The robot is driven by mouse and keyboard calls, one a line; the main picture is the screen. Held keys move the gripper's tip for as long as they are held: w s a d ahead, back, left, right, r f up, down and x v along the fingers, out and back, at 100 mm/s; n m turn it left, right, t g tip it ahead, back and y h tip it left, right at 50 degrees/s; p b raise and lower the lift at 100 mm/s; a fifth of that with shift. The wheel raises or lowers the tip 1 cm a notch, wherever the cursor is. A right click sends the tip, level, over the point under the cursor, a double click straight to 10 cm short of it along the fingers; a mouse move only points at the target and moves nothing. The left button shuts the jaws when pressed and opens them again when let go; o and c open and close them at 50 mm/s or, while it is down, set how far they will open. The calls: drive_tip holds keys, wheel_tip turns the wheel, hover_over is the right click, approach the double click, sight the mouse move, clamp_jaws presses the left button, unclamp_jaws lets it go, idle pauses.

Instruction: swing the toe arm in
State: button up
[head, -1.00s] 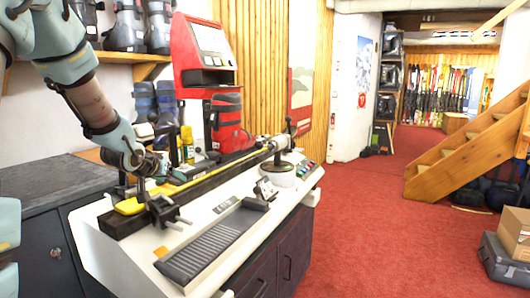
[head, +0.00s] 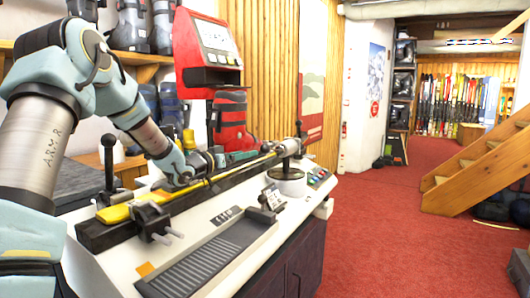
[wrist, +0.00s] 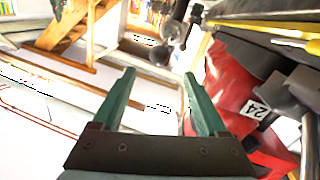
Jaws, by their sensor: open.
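My gripper (head: 250,154) reaches along the far side of a long black bar on the white bench machine (head: 225,255). In the wrist view its two green fingers (wrist: 160,78) are spread, with nothing between them. A post with a black ball knob (head: 299,127) rises from a round white base (head: 288,182) at the bar's far end, beyond the fingertips. A grey and dark knobbed piece (wrist: 165,48) shows beyond the fingers in the wrist view. I cannot tell for certain which part is the toe arm.
A yellow strip (head: 113,214) lies along the bar. A black knobbed lever (head: 109,155) and a clamp (head: 153,222) stand at the near end. A red boot (head: 231,120) stands behind the bar, close to the fingers in the wrist view (wrist: 228,80).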

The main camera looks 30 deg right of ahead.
sight(262, 149)
drive_tip(key=p+x, duration=0.2)
drive_tip(key=x, duration=0.8)
drive_tip(key=shift+d, duration=0.35)
clamp_jaws()
idle(1.0)
